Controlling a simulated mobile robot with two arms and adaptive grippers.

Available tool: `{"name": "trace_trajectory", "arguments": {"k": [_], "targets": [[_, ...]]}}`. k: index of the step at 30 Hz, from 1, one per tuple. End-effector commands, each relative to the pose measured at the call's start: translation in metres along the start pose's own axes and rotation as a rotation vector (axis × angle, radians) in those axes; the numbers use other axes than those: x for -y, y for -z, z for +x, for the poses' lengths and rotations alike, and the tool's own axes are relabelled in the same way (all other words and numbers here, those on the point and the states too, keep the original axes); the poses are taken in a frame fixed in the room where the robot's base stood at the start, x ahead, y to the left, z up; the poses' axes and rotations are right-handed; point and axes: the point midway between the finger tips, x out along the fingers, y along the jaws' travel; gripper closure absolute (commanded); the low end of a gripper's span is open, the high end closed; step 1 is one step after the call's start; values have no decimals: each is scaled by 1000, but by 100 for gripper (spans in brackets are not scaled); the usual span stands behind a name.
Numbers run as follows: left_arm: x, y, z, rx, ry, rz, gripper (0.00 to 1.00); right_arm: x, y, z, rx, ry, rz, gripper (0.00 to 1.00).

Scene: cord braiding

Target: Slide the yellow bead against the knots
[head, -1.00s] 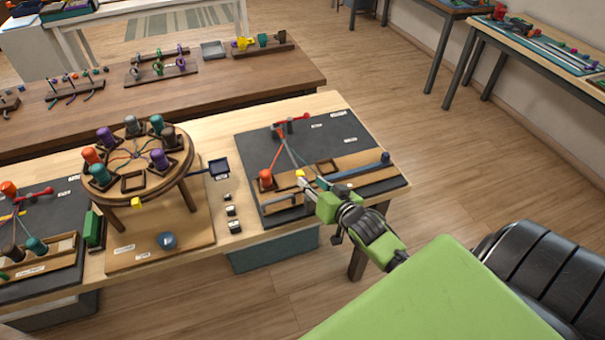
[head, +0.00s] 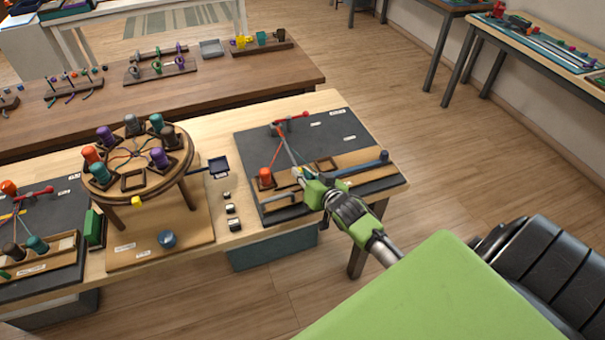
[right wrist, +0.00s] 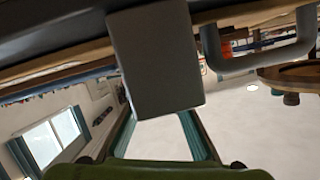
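A small bit of yellow, likely the yellow bead (head: 296,171), shows at the tip of my right gripper (head: 303,177), by the cords on the right dark board (head: 350,134). The gripper covers most of it, so contact with the bead is unclear. The cords (head: 287,148) run from a post with a red lever (head: 291,115) toward the gripper and an orange bobbin (head: 265,178). The knots are too small to make out. In the right wrist view a grey block (right wrist: 155,65) fills the middle and hides the fingertips. My left gripper is out of view.
A round braiding stand (head: 135,185) with several bobbins stands to the left, with a yellow cube (head: 137,201) at its front. A grey handle-like bar (right wrist: 262,60) is close in the wrist view. Small labelled blocks (head: 232,217) sit between stand and board.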

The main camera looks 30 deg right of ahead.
Motion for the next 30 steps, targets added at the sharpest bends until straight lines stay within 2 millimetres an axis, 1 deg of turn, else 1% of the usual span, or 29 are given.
{"name": "trace_trajectory", "arguments": {"k": [5,12,15,23,24,26,30], "targets": [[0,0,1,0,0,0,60,0,0,1,0,0,0,100],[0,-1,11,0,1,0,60,0,11,30,-2,1,0,100],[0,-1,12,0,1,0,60,0,14,36,0,0,0,100],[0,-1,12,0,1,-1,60,0,14,36,1,-1,0,100],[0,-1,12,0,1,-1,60,0,14,36,1,-1,0,83],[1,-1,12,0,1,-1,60,0,14,36,1,-1,0,68],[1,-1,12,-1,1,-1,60,0,14,36,1,0,0,68]]}}
